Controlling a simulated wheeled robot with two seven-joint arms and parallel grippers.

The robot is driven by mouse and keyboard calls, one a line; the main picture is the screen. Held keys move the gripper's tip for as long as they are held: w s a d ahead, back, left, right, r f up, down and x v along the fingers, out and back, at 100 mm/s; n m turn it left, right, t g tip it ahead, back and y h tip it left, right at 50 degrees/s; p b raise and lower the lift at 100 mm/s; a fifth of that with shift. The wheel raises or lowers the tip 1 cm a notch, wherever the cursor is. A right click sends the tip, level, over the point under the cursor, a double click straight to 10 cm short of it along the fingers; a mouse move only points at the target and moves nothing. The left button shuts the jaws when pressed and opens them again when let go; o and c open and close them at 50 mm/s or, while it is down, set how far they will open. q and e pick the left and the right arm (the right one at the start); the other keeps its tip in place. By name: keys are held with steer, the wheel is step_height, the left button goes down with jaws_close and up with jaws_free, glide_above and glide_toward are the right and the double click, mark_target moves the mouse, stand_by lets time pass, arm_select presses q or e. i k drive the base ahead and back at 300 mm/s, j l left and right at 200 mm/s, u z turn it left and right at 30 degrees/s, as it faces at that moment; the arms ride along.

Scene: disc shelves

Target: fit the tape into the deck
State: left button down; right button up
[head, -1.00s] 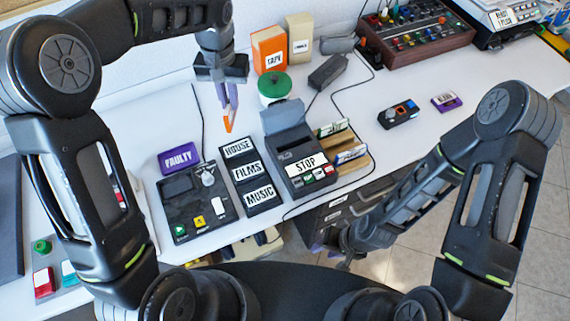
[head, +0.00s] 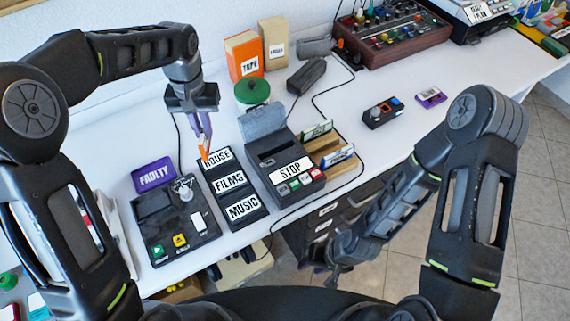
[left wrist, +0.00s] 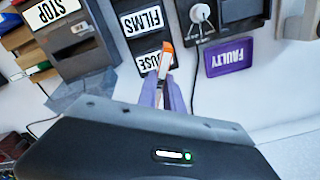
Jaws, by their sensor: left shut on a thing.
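My left gripper (head: 203,141) has purple fingers, shut on a small orange-and-white tape (head: 204,155), which also shows between the fingertips in the left wrist view (left wrist: 165,62). It hangs at the edge of the HOUSE slot (head: 216,157) of a black holder; I cannot tell whether it touches. A dark deck (head: 280,155) with a raised grey lid and a STOP label stands to the right; it is partly in the left wrist view (left wrist: 84,50). My right gripper (head: 335,275) hangs low before the table, too dark and small to read its jaws.
A black player (head: 185,238) with coloured buttons and a purple FAULTY sign (head: 154,175) stand left of the holder. Behind are a green round tin (head: 252,92), an orange TAPE box (head: 243,58) and a mixer (head: 390,35). Cassettes stand in a wooden rack (head: 335,163) at right.

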mark_target(277, 158)
steer(key=k, duration=0.65)
steer(key=z, duration=1.85)
steer(key=k+j, duration=0.1)
steer(key=j, duration=0.65)
steer(key=k+j, duration=0.15)
steer(key=j, duration=0.2)
